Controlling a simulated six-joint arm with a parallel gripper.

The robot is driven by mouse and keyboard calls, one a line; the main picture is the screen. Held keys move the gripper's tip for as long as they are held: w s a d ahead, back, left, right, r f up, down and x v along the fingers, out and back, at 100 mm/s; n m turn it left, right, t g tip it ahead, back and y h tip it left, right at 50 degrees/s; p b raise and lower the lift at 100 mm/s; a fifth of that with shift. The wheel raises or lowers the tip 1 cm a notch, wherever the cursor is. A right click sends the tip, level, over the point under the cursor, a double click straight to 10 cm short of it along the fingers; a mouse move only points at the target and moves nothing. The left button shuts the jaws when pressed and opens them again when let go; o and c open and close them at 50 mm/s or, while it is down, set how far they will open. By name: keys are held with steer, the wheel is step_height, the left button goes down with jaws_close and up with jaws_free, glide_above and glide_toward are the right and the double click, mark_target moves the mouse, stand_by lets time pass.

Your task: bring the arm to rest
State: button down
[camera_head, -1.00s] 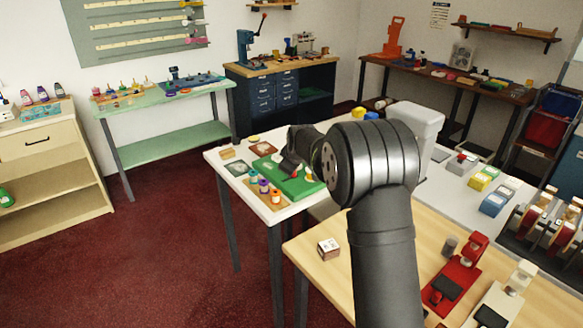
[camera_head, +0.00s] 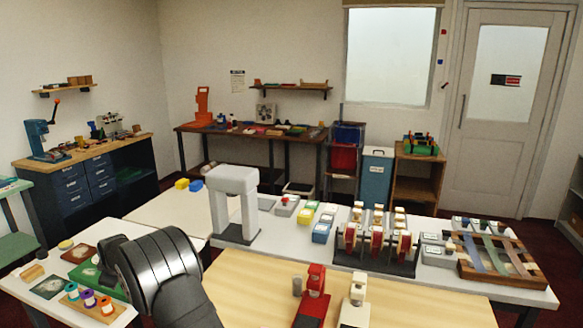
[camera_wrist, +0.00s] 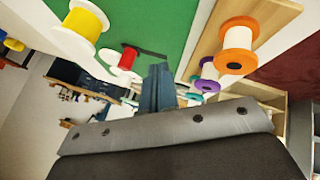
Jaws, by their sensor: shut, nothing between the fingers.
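My arm (camera_head: 170,280) reaches in from the bottom left of the head view, over the white table's left end. It hides my gripper there. In the wrist view my gripper (camera_wrist: 158,88) shows as a narrow dark blue-grey shape, shut and empty. Near it are a white spool with a red core (camera_wrist: 124,61) and a yellow spool (camera_wrist: 80,32) to the left. An orange spool (camera_wrist: 237,50) and a purple spool (camera_wrist: 207,68) are to the right. I cannot tell whether the fingers touch any of them. A green mat (camera_wrist: 160,22) lies beyond.
In the head view, a wooden spool block (camera_head: 97,312) is close left of my arm. A white arch-shaped stand (camera_head: 236,185), spool racks (camera_head: 380,240) and a red device (camera_head: 312,297) stand to the right. The pale wooden tabletop (camera_head: 250,285) is partly clear.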

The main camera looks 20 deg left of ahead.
steer(key=shift+s+a+f, duration=0.15)
steer(key=shift+a+f, duration=0.05)
steer(key=shift+a, duration=0.35)
steer(key=shift+s+a+f, duration=0.15)
steer(key=shift+a, duration=0.4)
